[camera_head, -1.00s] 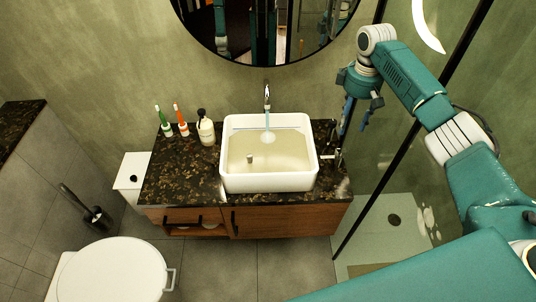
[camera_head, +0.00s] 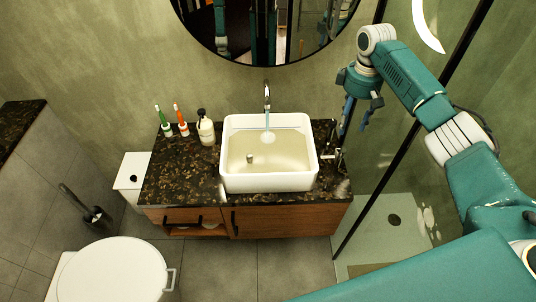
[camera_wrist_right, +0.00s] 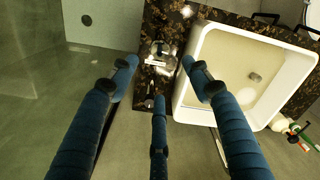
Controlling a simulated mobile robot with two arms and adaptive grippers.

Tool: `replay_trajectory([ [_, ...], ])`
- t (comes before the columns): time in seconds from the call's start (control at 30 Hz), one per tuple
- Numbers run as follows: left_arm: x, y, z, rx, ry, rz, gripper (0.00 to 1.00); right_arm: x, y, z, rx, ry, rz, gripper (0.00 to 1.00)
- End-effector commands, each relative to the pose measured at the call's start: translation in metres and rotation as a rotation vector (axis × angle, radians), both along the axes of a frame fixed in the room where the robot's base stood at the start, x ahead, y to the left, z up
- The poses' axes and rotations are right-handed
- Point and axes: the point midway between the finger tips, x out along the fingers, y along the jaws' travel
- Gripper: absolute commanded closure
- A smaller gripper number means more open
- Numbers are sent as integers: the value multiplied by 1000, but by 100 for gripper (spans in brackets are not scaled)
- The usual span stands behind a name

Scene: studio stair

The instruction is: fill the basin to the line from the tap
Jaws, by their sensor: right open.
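The white rectangular basin (camera_head: 268,183) sits on a dark speckled counter and holds pale, yellowish water. A blue line (camera_head: 292,128) shows on its inner back wall, and the water surface looks below it. The chrome tap (camera_head: 267,92) stands behind the basin and a stream (camera_head: 267,120) runs from it into the water. A small chrome lever fitting (camera_head: 335,155) stands on the counter right of the basin; it also shows in the wrist view (camera_wrist_right: 160,55). My right gripper (camera_head: 356,118) is open and empty, above and near this fitting. My left gripper is out of view.
Two toothbrush-like items (camera_head: 181,121) and a soap bottle (camera_head: 205,128) stand left of the basin. A dark-framed glass shower partition (camera_head: 378,180) stands on the right, close to my right arm. A white toilet (camera_head: 115,272) is at front left.

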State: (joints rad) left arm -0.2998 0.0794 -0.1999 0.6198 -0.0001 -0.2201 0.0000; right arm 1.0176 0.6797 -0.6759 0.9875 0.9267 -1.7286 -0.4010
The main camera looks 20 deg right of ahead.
Motion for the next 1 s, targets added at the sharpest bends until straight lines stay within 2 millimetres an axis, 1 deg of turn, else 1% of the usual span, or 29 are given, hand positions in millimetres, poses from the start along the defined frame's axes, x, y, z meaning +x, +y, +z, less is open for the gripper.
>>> replay_trajectory([
  [0.23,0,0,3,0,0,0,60,0,0,1,0,1,10,51],
  [0.27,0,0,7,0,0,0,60,0,1,2,0,1,27,51],
  [0.37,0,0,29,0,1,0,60,1,4,3,2,7,148,51],
  [0.4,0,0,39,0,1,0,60,2,4,1,2,8,216,51],
  [0.5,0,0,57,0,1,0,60,2,5,-6,3,6,368,51],
  [0.6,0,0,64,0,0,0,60,3,4,-14,1,3,470,51],
  [0.67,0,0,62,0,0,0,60,2,4,-21,0,2,499,51],
  [0.77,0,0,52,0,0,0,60,3,4,-34,0,0,511,51],
  [1.0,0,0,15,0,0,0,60,2,4,-74,0,1,508,51],
])
